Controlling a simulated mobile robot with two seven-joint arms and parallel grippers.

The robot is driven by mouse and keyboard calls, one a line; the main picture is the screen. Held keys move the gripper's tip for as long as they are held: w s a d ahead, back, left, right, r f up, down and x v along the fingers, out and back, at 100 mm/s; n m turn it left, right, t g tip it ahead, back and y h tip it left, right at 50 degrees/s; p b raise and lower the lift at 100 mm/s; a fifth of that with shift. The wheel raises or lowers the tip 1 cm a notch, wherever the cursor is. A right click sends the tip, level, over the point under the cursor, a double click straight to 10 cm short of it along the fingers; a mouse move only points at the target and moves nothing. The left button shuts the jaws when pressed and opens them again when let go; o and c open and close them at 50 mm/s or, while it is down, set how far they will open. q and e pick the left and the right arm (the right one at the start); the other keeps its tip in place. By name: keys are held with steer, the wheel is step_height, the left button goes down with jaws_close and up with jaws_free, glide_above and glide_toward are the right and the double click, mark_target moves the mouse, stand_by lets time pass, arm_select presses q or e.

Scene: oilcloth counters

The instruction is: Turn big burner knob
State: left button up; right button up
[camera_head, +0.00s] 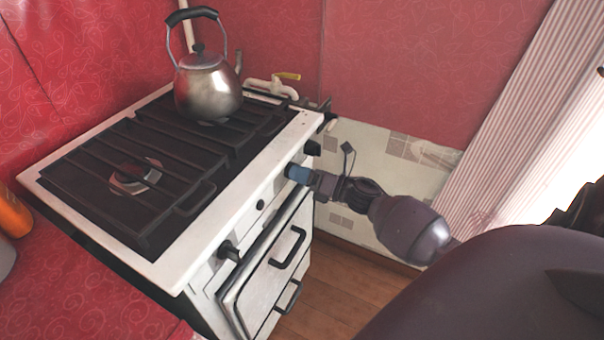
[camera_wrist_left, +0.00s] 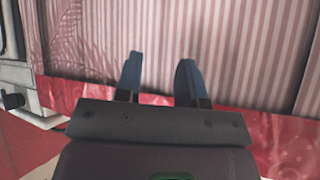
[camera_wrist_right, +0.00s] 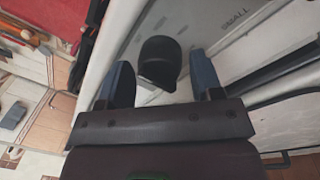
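The white stove (camera_head: 105,250) has a black knob (camera_head: 228,250) on its front at the left and another black knob (camera_head: 312,148) near its right end. My right gripper (camera_head: 298,174) is at the stove's front panel, near the right-end knob. In the right wrist view, the open fingers of my right gripper (camera_wrist_right: 161,68) have a black knob (camera_wrist_right: 160,60) between their tips, with a visible gap on each side. The word SMALL (camera_wrist_right: 236,16) is printed on the panel to the right of that knob. My left gripper (camera_wrist_left: 160,65) is open and empty in the left wrist view.
A metal kettle (camera_head: 208,88) stands at the back of the hob on the black grates (camera_head: 135,180). Oven door handles (camera_head: 288,250) stick out below the panel. A striped curtain (camera_wrist_left: 230,40) hangs in front of my left gripper. The wooden floor (camera_head: 345,295) is clear.

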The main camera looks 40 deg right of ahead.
steer(key=shift+o, duration=0.6)
steer(key=v, duration=1)
steer(key=shift+s+d, duration=0.15)
steer(key=shift+s, duration=0.2)
